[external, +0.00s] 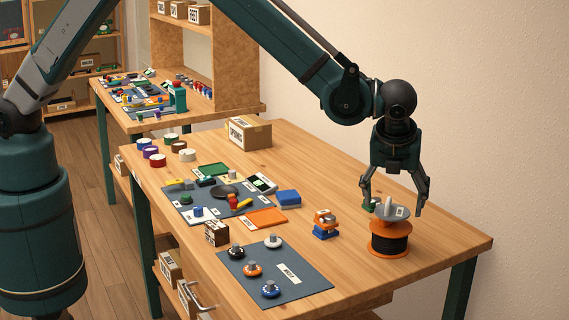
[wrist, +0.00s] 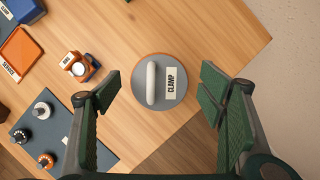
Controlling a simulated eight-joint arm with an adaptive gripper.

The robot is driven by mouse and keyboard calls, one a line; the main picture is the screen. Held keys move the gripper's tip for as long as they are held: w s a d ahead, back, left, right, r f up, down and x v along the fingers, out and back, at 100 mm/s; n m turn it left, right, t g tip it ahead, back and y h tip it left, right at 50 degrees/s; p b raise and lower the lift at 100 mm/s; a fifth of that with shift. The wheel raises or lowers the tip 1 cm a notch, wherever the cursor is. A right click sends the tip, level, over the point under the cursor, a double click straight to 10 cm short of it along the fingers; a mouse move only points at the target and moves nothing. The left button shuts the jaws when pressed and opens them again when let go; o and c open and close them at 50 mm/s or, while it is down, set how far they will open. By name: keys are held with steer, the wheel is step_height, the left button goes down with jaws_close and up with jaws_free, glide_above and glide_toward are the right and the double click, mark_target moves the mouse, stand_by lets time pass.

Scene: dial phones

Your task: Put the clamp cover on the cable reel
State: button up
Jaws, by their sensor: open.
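The clamp cover (external: 390,212) is a grey disc with a light bar handle and a white label. In the wrist view the cover (wrist: 158,107) reads "CLAMP" and nearly fills the reel's top. It lies on the cable reel (external: 389,242), which has orange flanges and black cable and stands upright near the table's right end. A thin orange rim shows past the cover in the wrist view; whether it is fully seated I cannot tell. My gripper (external: 394,208) is open just above, with fingers apart on both sides of the cover, not closed on the handle.
An orange and blue block (external: 324,224) stands left of the reel. A dark mat (external: 300,288) with several knobs lies front left; a second mat (external: 180,203) with mixed parts lies farther left. The table is clear right of the reel.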

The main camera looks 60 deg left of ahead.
steer(key=v, duration=1.1)
steer(key=shift+a, duration=0.1)
stand_by(0.4)
steer(key=s+a+r+n+h, duration=0.1)
steer(key=s+a+r+n, duration=0.4)
steer(key=a, duration=0.6)
steer(key=s+a+r+n+t+h, duration=0.1)
steer(key=s+a+r+n, duration=0.25)
steer(key=a+r, duration=0.6)
steer(key=s+a+r+n, duration=0.4)
steer(key=a+r, duration=0.1)
steer(key=a, duration=0.7)
steer(key=s+a+f+n+t, duration=0.1)
steer(key=s+a+n, duration=0.6)
steer(key=s, duration=0.5)
steer(key=s+a+f+n+t+h, duration=0.1)
steer(key=s+a+f+n, duration=0.1)
steer(key=s+a+n, duration=0.5)
steer(key=shift+s+a+t, duration=0.4)
steer(key=shift+s+a, duration=1.85)
steer(key=shift+s, duration=0.45)
